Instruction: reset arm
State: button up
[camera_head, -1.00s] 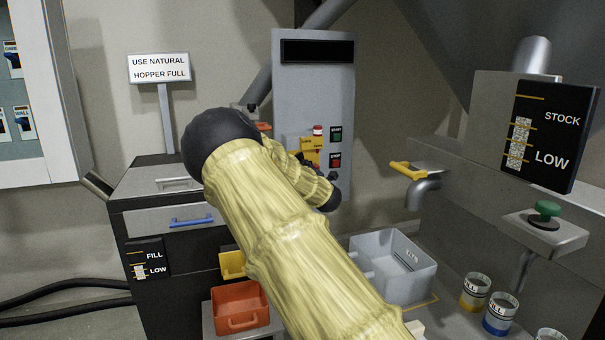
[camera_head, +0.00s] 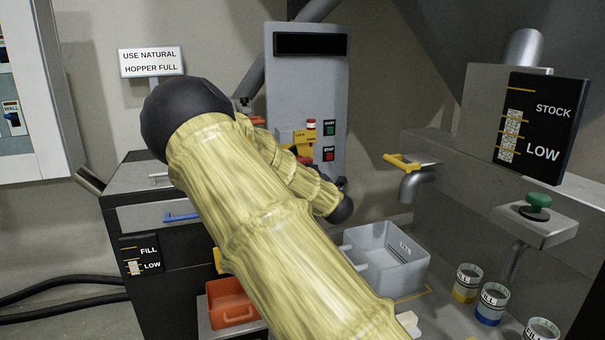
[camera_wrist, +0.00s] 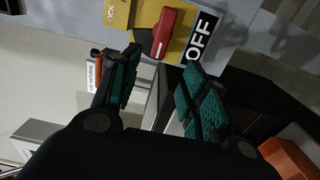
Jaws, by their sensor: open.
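My arm, covered in a pale yellow sleeve, crosses the middle of the head view and hides part of the grey control panel (camera_head: 305,85). My gripper (camera_wrist: 158,95) shows in the wrist view with its two teal-padded fingers spread apart and nothing between them. In the head view the gripper is mostly hidden behind the arm. Ahead of the fingertips, in the wrist view, is a yellow plate (camera_wrist: 150,14) with a red handle (camera_wrist: 163,32) beside an OFF label (camera_wrist: 200,38). The handle appears apart from the fingers.
A black hopper cabinet (camera_head: 180,255) stands left, with an orange bin (camera_head: 232,305) in front. A grey bin (camera_head: 400,262) sits right of my arm. Several cups stand at the lower right, including a blue-banded one (camera_head: 490,305). A yellow-handled tap (camera_head: 405,163) juts out at right.

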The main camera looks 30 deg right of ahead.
jog(key=shift+s+a, duration=0.15)
jog(key=shift+s, duration=0.4)
jog(key=shift+r, duration=0.1)
